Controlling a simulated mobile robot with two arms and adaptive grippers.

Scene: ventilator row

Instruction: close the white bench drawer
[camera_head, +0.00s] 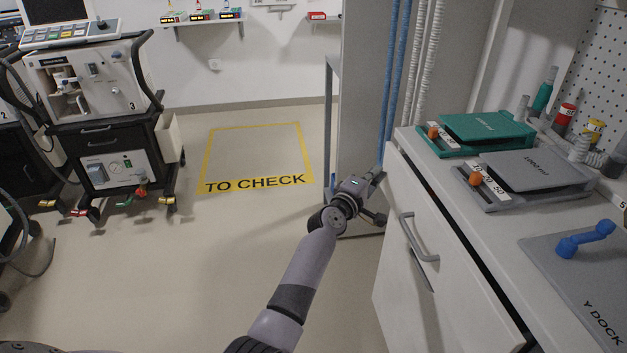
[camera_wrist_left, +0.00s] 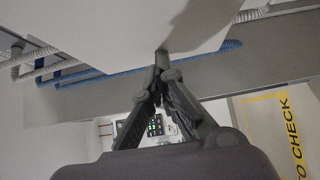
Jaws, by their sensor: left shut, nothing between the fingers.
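The white bench drawer (camera_head: 425,285) is at the right in the head view, with a grey bar handle (camera_head: 418,240) on its front. A dark gap shows between the drawer front and the bench, so it stands partly open. My left gripper (camera_head: 376,176) is shut and empty by the far upper end of the drawer front. In the left wrist view its closed fingertips (camera_wrist_left: 162,56) are at the edge of a white surface, likely the drawer front (camera_wrist_left: 130,25); I cannot tell whether they touch. My right gripper is not in view.
The bench top (camera_head: 510,225) holds a green test lung (camera_head: 490,132), a grey one (camera_head: 535,170) and a grey dock plate (camera_head: 590,285) with a blue connector. Hoses hang beyond the drawer. A ventilator cart (camera_head: 95,95) stands left. The middle floor is clear.

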